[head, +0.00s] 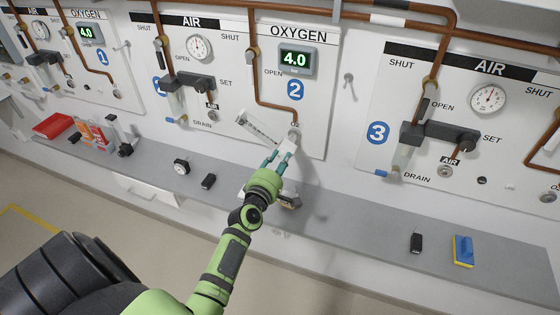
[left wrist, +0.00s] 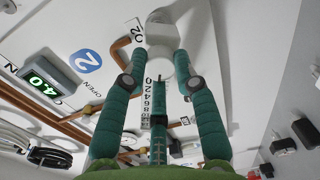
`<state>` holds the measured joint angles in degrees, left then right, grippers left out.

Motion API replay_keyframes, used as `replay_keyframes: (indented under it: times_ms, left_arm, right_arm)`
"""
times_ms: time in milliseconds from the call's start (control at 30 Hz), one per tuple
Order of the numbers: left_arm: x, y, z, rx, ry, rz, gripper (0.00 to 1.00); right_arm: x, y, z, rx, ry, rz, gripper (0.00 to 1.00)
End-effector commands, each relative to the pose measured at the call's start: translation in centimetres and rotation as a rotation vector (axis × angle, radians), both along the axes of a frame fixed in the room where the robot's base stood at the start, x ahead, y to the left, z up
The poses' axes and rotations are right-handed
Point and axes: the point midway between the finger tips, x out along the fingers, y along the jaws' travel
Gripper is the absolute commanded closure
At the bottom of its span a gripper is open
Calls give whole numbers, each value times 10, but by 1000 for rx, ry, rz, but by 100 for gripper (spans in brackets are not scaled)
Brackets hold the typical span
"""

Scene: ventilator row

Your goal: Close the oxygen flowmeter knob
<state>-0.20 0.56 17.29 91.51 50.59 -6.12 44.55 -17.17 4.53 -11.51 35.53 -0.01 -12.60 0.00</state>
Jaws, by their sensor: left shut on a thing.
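The oxygen flowmeter (head: 262,127) of station 2 is a clear tube with a scale, mounted below the OXYGEN 2 pipe. It looks tilted in the head view. My left gripper (head: 281,158) reaches up to the lower right of the tube. Its teal fingers (left wrist: 160,62) are closed about the white flowmeter knob, one on each side. The fingers hide much of the knob, so its turned position cannot be told. My right gripper is in neither view.
The display of station 2 (head: 295,60) reads 4.0. A grey shelf (head: 340,225) runs below the wall panels. On it lie a blue and yellow block (head: 463,251), a black item (head: 416,243) and a red tray (head: 53,125). Valves and a gauge (head: 487,98) stand out from panel 3.

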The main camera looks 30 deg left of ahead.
Motion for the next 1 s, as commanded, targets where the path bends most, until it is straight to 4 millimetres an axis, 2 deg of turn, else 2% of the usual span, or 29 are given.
replay_keyframes:
  times_ms: [200, 233, 267, 300, 667, 767, 1000]
  left_arm:
    - [0, 3, 3, 1, -7, 7, 100]
    - [0, 3, 3, 1, -7, 7, 63]
    - [0, 3, 3, 1, -7, 7, 51]
    - [0, 3, 3, 1, -7, 6, 46]
    - [-3, 0, 0, 0, 0, 2, 46]
    - [-13, -2, 0, -1, 0, 2, 46]
    - [-63, -12, 2, -1, 1, 3, 46]
  right_arm:
    - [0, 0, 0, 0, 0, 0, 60]
    - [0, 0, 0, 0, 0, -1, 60]
    - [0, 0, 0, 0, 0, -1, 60]
    - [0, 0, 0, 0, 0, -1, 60]
    - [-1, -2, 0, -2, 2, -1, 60]
    - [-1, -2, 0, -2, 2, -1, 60]
    - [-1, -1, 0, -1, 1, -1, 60]
